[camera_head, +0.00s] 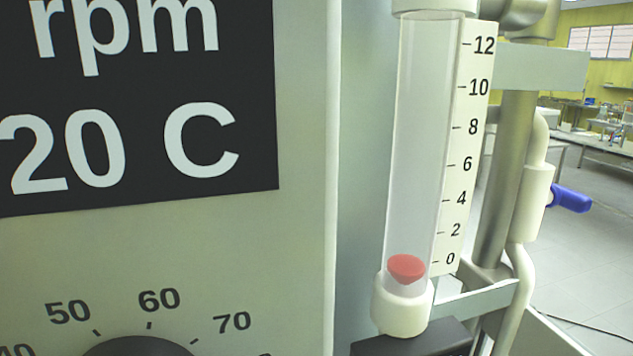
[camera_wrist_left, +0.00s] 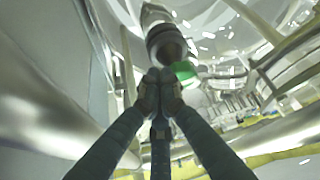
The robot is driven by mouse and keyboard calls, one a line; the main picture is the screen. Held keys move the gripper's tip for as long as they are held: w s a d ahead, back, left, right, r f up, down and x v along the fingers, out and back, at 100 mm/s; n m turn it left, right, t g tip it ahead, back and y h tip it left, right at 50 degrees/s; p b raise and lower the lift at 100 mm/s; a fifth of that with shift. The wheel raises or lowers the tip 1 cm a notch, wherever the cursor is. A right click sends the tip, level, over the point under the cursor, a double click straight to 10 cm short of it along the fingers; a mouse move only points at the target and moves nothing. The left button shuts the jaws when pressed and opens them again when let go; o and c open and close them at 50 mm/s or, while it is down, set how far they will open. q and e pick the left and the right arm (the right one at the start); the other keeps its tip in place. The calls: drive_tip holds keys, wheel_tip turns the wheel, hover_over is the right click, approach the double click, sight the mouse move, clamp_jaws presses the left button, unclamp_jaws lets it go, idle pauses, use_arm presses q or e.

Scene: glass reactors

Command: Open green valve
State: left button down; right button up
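A green part (camera_wrist_left: 184,70), likely the green valve's handle, shows in the left wrist view just right of and beyond my fingertips. It lies beside a dark round fitting (camera_wrist_left: 166,46). My left gripper (camera_wrist_left: 159,92) has its dark fingers drawn together at the tips, with nothing clearly held between them. I cannot tell whether the tips touch the green part. The head view shows neither gripper and no green valve. My right gripper is in no view.
In the head view, a control panel (camera_head: 300,260) fills the left. A clear graduated tube (camera_head: 420,140) with a red float (camera_head: 406,268) stands beside it. A blue handle (camera_head: 571,198) sits on white piping at right. Metal pipes (camera_wrist_left: 45,125) crowd the left wrist view.

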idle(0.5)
use_arm(q)
wheel_tip(320, 180, up, 6)
drive_tip(key=p, duration=0.4)
drive_tip(key=shift+s+a, duration=0.15)
drive_tip(key=shift+s, duration=0.25)
drive_tip(key=shift+w, duration=0.1)
